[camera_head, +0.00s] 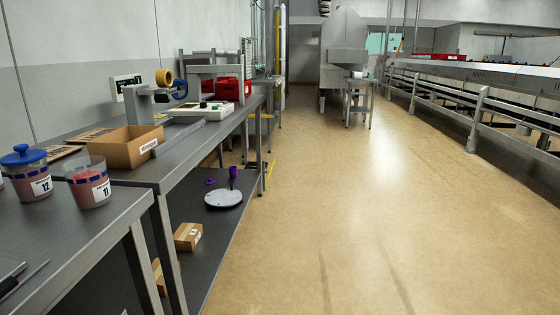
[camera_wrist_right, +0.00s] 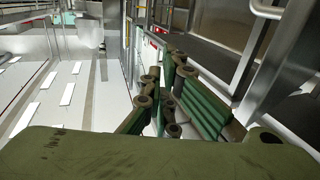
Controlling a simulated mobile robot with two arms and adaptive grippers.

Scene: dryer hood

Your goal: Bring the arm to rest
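My right gripper (camera_wrist_right: 166,88) shows in the right wrist view as a dark green body with jointed green finger links and dark round pivots. I cannot make out whether its fingers are apart or together, and no held object is visible. The wrist view is steeply tilted, with metal frames and a dark surface beyond the fingers. Neither gripper shows in the head view, and my left gripper is in no view.
A metal workbench (camera_head: 178,150) runs along the left, with an open cardboard box (camera_head: 122,152) and jars, including one labelled 11 (camera_head: 90,186). Its lower shelf bears a grey disc (camera_head: 223,198). A conveyor (camera_head: 480,75) lies right. The floor (camera_head: 350,200) between is clear.

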